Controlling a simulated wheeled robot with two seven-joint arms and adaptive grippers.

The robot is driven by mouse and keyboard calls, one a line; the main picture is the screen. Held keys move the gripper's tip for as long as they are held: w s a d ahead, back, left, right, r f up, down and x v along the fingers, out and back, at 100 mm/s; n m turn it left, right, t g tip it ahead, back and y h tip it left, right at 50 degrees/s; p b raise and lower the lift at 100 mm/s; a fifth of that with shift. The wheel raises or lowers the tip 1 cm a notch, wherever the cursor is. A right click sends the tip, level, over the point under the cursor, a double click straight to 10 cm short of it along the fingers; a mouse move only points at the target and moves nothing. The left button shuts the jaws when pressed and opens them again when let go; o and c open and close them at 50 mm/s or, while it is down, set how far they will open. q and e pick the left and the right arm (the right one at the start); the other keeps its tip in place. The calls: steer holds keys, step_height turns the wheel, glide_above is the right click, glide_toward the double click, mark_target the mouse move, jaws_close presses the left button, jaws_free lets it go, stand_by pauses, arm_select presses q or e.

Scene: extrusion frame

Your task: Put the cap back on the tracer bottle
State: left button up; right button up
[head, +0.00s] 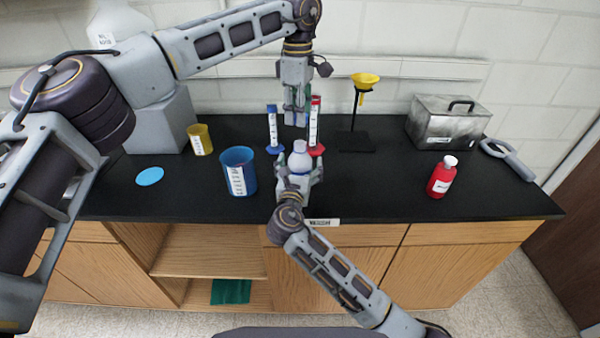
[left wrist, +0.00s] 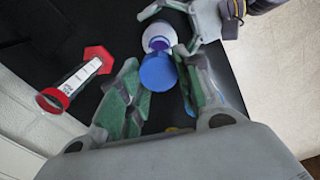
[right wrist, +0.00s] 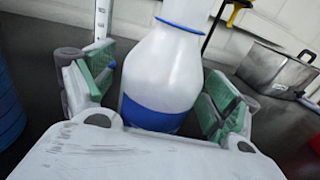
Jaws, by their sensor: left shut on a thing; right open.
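The white tracer bottle (head: 299,161) stands upright on the black counter, with a blue band low on its body (right wrist: 152,116). In the left wrist view its open neck (left wrist: 160,40) shows purple inside. My right gripper (head: 300,180) is open, with one finger on each side of the bottle; I cannot tell whether they touch it. My left gripper (head: 296,119) points down above and behind the bottle, shut on the blue cap (left wrist: 158,73). The cap shows between its fingertips in the left wrist view and partly overlaps the bottle there. In the head view the cap is hidden.
A blue cylinder (head: 272,128) and a red cylinder (head: 314,128) stand close behind the bottle. A blue beaker (head: 238,170) stands left, with a yellow beaker (head: 200,139) and blue disc (head: 150,176). A red bottle (head: 441,178), funnel stand (head: 356,140) and metal box (head: 447,125) are right.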

mark_target(299, 142)
steer(key=c, duration=1.6)
arm_select(q)
steer(key=shift+f, duration=2.5)
arm_select(e)
steer(key=shift+o, duration=0.2)
arm_select(q)
steer(key=shift+f, duration=0.15)
steer(key=shift+f, duration=0.75)
steer(key=shift+f, duration=0.55)
arm_select(e)
jaws_close()
arm_select(q)
steer(key=shift+m, duration=0.3)
